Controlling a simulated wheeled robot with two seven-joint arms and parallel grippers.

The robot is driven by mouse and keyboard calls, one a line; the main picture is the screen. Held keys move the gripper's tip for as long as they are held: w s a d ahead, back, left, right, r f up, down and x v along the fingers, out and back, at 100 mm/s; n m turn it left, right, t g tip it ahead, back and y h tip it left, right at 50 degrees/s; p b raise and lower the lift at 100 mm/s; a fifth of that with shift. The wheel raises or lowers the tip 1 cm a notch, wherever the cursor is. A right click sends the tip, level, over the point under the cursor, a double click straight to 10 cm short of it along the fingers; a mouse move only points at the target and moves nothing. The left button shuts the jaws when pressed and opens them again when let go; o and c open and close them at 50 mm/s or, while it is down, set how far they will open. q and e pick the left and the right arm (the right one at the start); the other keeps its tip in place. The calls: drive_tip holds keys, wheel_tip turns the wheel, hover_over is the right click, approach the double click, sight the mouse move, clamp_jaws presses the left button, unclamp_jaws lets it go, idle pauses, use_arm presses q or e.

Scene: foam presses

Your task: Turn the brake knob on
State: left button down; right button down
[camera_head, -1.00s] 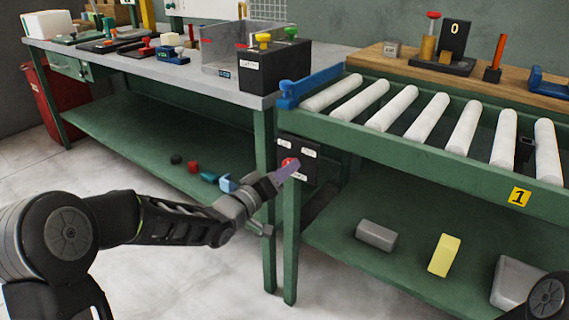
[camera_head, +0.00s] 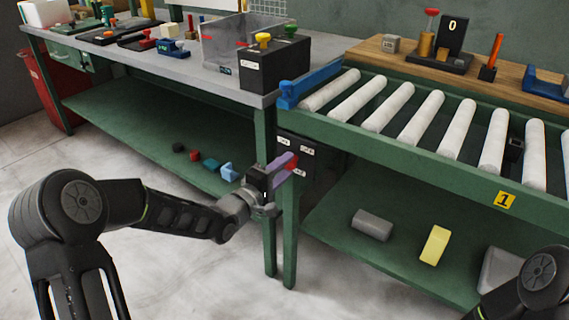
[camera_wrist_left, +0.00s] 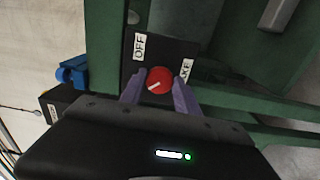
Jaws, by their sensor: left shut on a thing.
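The red brake knob (camera_head: 292,163) sits on a black plate (camera_head: 310,158) with white labels, on the green frame under the left end of the roller conveyor. In the left wrist view, the knob (camera_wrist_left: 158,80) shows a white pointer line slanting to the lower left, and one label reads OFF. My left gripper (camera_head: 284,166) is at the plate with its purple fingers shut on the knob, one on each side of it in the left wrist view (camera_wrist_left: 160,90). Part of my right arm shows at the lower right, but its gripper is out of view.
The conveyor (camera_head: 420,125) with white rollers runs to the right above the knob. A blue stop (camera_head: 310,86) is at its left end. A green lower shelf (camera_head: 390,262) holds grey and yellow blocks. A bench with a black button box (camera_head: 272,68) stands to the left.

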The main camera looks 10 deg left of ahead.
idle(0.3)
use_arm(q)
drive_tip(key=c, duration=0.9)
unclamp_jaws()
drive_tip(key=p+v, duration=0.1)
drive_tip(key=v, duration=0.7)
